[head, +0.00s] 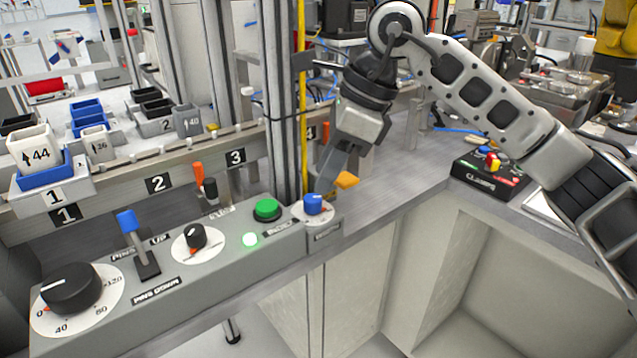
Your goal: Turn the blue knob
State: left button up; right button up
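The blue knob (313,204) sits on a round white dial at the right end of the grey control panel (200,270). My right gripper (338,182) points down just above and behind the knob, slightly to its right. Its grey finger and an orange tip show close to the knob but appear apart from it. The gap between the fingers is not clear from this angle. My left gripper is not in view.
A green button (267,209), a small black knob (196,237), a blue-topped lever (128,222) and a large black dial (72,288) line the panel. A yellow vertical pole (302,90) stands behind the blue knob. A black button box (490,172) stands right.

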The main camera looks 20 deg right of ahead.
pick_arm(q)
jog(key=shift+p, duration=0.45)
pick_arm(e)
jog(key=v, duration=1.1)
jog(key=shift+r, duration=0.3)
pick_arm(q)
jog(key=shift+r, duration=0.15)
pick_arm(e)
jog(key=shift+s+d, duration=0.15)
